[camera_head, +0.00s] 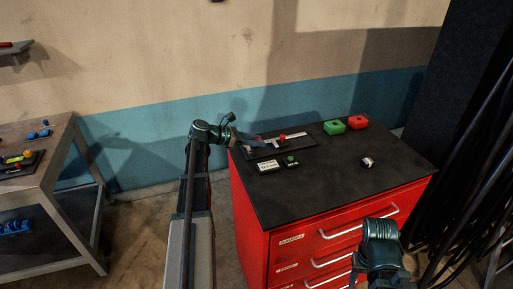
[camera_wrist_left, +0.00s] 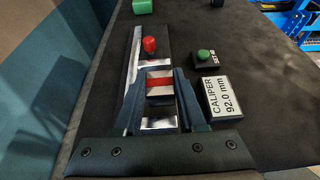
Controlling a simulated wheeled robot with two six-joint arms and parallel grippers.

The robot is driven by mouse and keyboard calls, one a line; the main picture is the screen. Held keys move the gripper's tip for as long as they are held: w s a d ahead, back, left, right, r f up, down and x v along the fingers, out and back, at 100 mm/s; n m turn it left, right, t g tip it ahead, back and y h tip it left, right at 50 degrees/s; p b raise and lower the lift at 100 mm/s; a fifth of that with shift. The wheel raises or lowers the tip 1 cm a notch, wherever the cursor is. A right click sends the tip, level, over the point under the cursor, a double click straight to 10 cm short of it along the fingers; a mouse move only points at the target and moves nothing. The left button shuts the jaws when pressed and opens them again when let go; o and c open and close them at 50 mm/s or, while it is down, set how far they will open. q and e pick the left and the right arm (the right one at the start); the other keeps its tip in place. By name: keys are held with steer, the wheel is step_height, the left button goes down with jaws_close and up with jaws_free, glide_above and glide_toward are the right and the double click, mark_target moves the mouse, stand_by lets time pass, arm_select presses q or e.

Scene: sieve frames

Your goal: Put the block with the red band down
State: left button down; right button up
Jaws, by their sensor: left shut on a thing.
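The block with the red band (camera_wrist_left: 160,83) is a silvery block crossed by a red stripe, seen between my left fingers in the left wrist view. My left gripper (camera_wrist_left: 160,95) is shut on it. The block is over or at the near part of a dark fixture plate (camera_wrist_left: 135,48) with a red knob (camera_wrist_left: 150,45); I cannot tell whether it touches the plate. In the head view my left gripper (camera_head: 252,141) is at the left end of that fixture, and the block is too small to make out. Only my right arm's wrist shows; its fingers do not.
A caliper display (camera_head: 267,167) reading 92.0 mm and a green button (camera_head: 291,160) stand before the fixture on the red cabinet's dark top (camera_head: 320,188). A green box (camera_head: 334,127), a red box (camera_head: 357,122) and a small banded block (camera_head: 368,162) are further right. The front top is clear.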

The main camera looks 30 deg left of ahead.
mark_target(257, 151)
arm_select(q)
steer(key=shift+w+a, duration=0.1)
steer(key=shift+w, duration=0.05)
steer(key=f+b, duration=0.3)
steer(key=b, duration=0.1)
steer(key=shift+w+a+f, duration=0.2)
steer(key=shift+w+f, duration=0.15)
steer(key=shift+f, duration=0.05)
steer(key=shift+r, duration=0.1)
steer(key=c, duration=0.8)
jaws_free()
steer(key=shift+o, duration=0.2)
